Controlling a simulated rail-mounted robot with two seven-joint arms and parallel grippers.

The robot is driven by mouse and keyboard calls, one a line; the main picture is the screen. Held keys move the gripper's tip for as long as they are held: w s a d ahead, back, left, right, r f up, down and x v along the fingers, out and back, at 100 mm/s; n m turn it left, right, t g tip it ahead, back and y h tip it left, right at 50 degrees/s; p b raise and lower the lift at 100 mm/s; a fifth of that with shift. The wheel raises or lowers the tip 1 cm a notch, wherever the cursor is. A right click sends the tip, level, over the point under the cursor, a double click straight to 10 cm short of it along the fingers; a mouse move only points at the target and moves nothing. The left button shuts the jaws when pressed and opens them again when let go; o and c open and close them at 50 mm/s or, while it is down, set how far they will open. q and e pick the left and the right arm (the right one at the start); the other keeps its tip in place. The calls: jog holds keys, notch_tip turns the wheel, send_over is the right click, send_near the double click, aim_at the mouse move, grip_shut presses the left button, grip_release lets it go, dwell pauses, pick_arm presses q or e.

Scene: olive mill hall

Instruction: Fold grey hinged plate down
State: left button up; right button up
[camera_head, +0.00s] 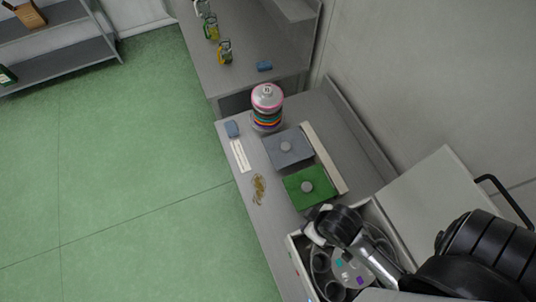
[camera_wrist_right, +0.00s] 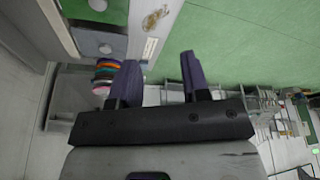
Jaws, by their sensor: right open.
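The grey hinged plate (camera_head: 289,148) has a round knob in its middle and sits beside a pale strip (camera_head: 324,158) on the bench. It looks roughly flat, but I cannot tell its exact tilt. A green plate (camera_head: 297,188) with a similar knob is just in front of it. In the right wrist view, the grey plate (camera_wrist_right: 84,42) is at the upper left, beside the green plate (camera_wrist_right: 92,10). My right gripper (camera_head: 320,222) is near the green plate, apart from the grey one. Its two dark fingers (camera_wrist_right: 160,75) are spread and empty. My left gripper is not seen.
A stack of coloured rings (camera_head: 267,108) stands behind the grey plate. A box with a round palette (camera_head: 348,271) is below my right gripper.

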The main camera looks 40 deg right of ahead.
jog(key=shift+w+d, duration=0.1)
jog(key=shift+w, duration=0.1)
jog(key=shift+c, duration=0.2)
